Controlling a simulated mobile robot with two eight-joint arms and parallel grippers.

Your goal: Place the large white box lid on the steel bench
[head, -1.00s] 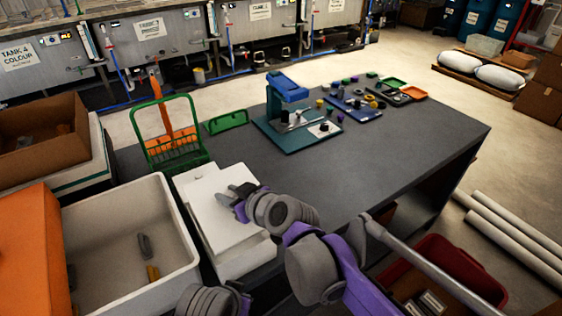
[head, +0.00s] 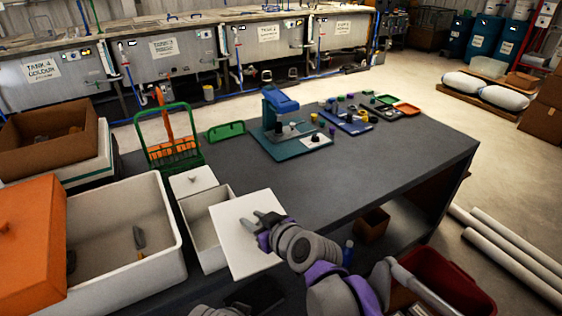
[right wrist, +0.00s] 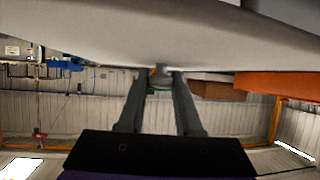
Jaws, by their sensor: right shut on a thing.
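The white lid (head: 246,234), a flat square plate, is in my right gripper (head: 268,222). The gripper is shut on the lid's knob. In the right wrist view, the two fingers (right wrist: 160,78) hold the small knob and the pale lid (right wrist: 170,30) spans the top. The lid is beside the open white box (head: 199,226), overlapping its right edge in the head view. I cannot tell its exact height above the grey bench top (head: 370,170).
A smaller lidded white box (head: 193,180) stands behind the open one. A large white tub (head: 173,233) and an orange lid (head: 35,235) are at left. A green wire basket (head: 170,140) and a blue press (head: 281,103) stand farther back. The bench's middle and right are largely clear.

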